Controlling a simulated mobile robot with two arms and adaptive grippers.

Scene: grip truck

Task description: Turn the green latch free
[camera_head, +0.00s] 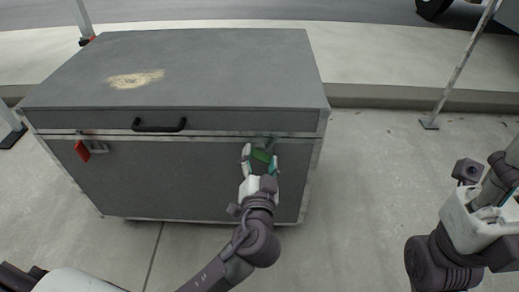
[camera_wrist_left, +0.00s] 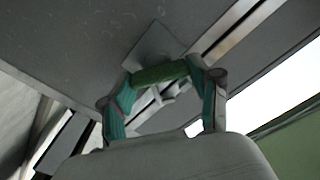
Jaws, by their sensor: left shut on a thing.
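A large grey case (camera_head: 160,180) with a closed lid stands on the pavement. The green latch (camera_head: 261,155) is on its front face near the right end, just below the lid seam. My left gripper (camera_head: 260,162) is at the latch, with its fingers on either side. In the left wrist view the green latch (camera_wrist_left: 160,73) lies between the two teal fingertips (camera_wrist_left: 162,88), and the gripper is shut on it. A red latch (camera_head: 82,150) hangs tilted at the left of the front face. My right arm is at the right edge; its fingertips are not clear.
A black handle (camera_head: 158,125) is on the case front between the latches. A metal pole with a foot plate (camera_head: 430,123) stands at the right, and a curb (camera_head: 420,97) runs behind the case.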

